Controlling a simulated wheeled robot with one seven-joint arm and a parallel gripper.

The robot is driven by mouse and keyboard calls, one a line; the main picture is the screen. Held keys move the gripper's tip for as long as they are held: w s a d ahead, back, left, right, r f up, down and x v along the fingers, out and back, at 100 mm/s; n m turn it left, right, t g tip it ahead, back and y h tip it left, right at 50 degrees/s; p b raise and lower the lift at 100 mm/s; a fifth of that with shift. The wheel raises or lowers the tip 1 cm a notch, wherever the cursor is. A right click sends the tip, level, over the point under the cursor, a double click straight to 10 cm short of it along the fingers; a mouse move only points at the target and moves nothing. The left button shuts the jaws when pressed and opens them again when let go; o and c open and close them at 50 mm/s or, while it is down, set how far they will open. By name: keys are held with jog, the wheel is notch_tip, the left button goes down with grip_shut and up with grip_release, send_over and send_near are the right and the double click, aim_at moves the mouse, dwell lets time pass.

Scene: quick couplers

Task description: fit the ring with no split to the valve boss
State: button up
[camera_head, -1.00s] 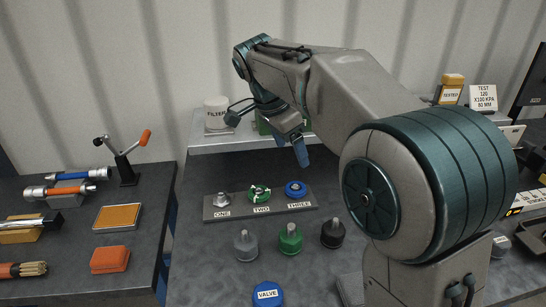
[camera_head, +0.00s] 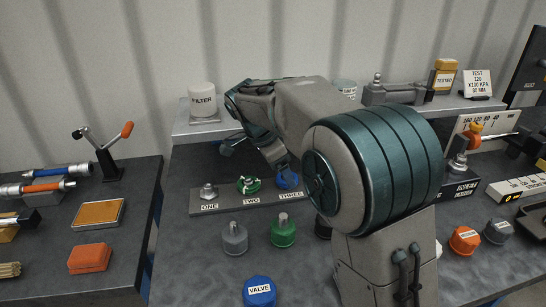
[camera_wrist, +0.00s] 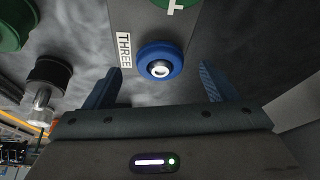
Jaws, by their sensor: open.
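A rack (camera_head: 225,209) carries three rings marked ONE, TWO and THREE. ONE is a grey metal piece (camera_head: 208,191), TWO is a green ring (camera_head: 248,184) with pale marks, and THREE is a blue ring (camera_wrist: 147,53) around a bright metal centre. I cannot make out a split in any of them. My gripper (camera_wrist: 160,72) is open above the blue ring, its two blue fingers apart on either side, with the ring slightly beyond the fingertips. In the head view my gripper (camera_head: 285,176) partly covers the blue ring. A blue round piece labelled VALVE (camera_head: 259,285) stands at the front.
Grey (camera_head: 235,240), green (camera_head: 283,233) and black (camera_wrist: 48,72) stemmed fittings stand in front of the rack. A raised shelf (camera_head: 190,133) with a FILTER canister (camera_head: 202,100) is behind. A left side table (camera_head: 65,270) holds tools. Gauges and orange parts lie right.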

jog(key=shift+x, duration=0.95)
jog(key=shift+r, duration=0.1)
jog(key=c, duration=1.2)
jog(key=shift+r, duration=0.15)
jog(key=shift+r+p, duration=1.3)
jog(key=shift+r, duration=0.4)
notch_tip(320, 180, up, 4)
jog(key=p, duration=0.3)
